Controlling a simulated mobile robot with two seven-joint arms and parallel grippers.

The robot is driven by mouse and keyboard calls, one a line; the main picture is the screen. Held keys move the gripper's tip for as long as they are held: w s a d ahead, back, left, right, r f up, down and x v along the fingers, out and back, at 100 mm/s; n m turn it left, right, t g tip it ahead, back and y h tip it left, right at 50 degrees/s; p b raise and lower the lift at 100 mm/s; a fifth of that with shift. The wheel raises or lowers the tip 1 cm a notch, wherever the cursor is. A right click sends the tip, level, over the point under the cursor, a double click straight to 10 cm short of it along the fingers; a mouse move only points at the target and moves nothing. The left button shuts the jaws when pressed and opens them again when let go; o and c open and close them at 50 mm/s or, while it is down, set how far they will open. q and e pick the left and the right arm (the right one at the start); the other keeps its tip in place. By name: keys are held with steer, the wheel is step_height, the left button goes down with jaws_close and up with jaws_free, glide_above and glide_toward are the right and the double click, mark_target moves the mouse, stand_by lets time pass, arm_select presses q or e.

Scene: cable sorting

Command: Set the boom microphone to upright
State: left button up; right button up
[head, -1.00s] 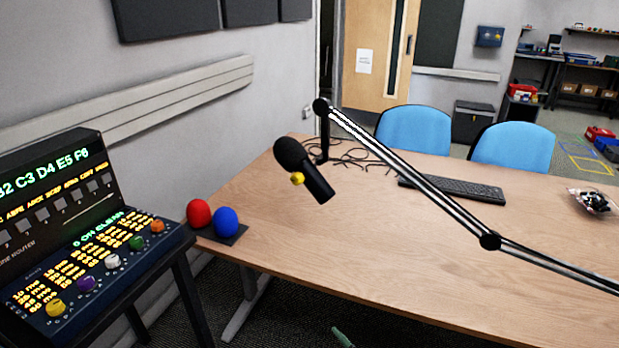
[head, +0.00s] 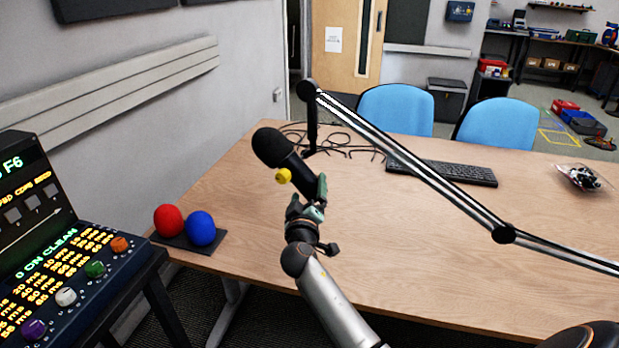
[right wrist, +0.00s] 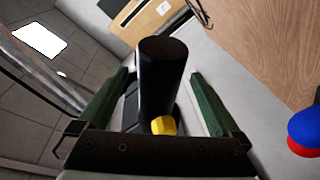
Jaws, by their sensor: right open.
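The boom microphone (head: 283,154) is black with a round foam head and hangs tilted above the table, its head to the upper left and its body sloping down to the right. A yellow knob (head: 284,176) sticks out of its side. My right gripper (head: 307,199) is open at the lower end of the microphone body. In the right wrist view the microphone body (right wrist: 163,75) stands between the two green fingers, with gaps on both sides, and the yellow knob (right wrist: 164,125) is close to the palm. My left gripper is not in view.
The boom arm (head: 400,157) runs across the wooden table (head: 400,250). A keyboard (head: 440,172) and cables (head: 340,142) lie at the back. Red (head: 168,220) and blue (head: 201,228) balls sit at the left edge beside a control console (head: 70,270). The table's front middle is clear.

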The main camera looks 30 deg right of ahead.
steer(key=shift+x, duration=2.9)
jaws_close()
